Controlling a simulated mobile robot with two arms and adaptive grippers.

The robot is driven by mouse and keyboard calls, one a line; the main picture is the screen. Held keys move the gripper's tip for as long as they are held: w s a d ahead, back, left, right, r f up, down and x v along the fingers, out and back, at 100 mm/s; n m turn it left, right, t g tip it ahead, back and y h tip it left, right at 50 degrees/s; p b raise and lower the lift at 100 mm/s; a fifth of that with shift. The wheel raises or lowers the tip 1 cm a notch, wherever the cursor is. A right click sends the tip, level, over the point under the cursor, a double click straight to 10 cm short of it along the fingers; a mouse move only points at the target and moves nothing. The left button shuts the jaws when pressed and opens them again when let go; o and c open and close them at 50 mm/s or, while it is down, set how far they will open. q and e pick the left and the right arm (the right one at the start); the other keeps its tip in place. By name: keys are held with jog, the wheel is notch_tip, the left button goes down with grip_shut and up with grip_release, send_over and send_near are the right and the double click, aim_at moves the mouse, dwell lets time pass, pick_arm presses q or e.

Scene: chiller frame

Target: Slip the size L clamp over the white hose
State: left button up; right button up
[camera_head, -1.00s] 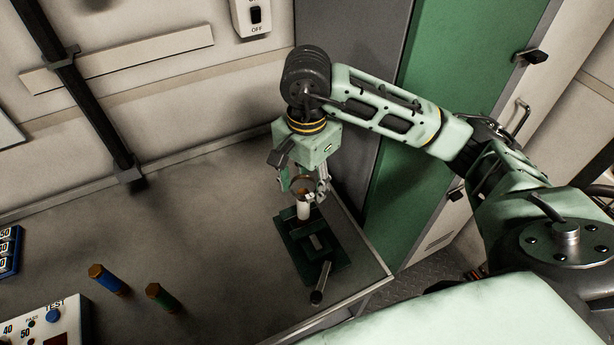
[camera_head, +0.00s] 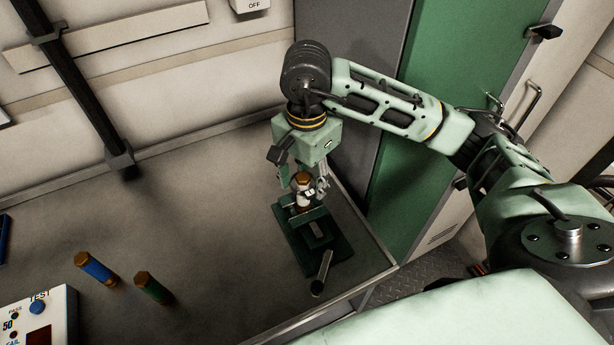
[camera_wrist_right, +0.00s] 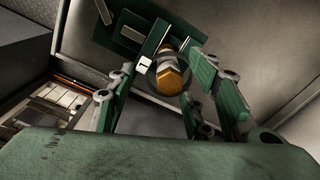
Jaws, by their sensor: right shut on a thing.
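The white hose (camera_head: 305,198) stands upright in a green vise (camera_head: 322,246) near the right end of the bench, its brass hex top (camera_head: 302,178) uppermost. My right gripper (camera_head: 304,186) points down over it, with a finger on either side. In the right wrist view, my right gripper (camera_wrist_right: 168,82) is shut on the clamp, a dark ring (camera_wrist_right: 152,76) with a white tab (camera_wrist_right: 144,64). The ring shows around the brass hex top (camera_wrist_right: 172,76). The fingers hide part of the ring, and its height on the hose is hard to tell. My left gripper is out of view.
A blue hose (camera_head: 94,268) and a green hose (camera_head: 152,287) with brass tops stand on the bench to the left. A white test box (camera_head: 48,318) is at the lower left. The vise handle (camera_head: 322,272) sticks out toward the front. The bench middle is clear.

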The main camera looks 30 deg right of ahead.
jog(key=o, duration=1)
jog(key=shift+r, duration=3.8)
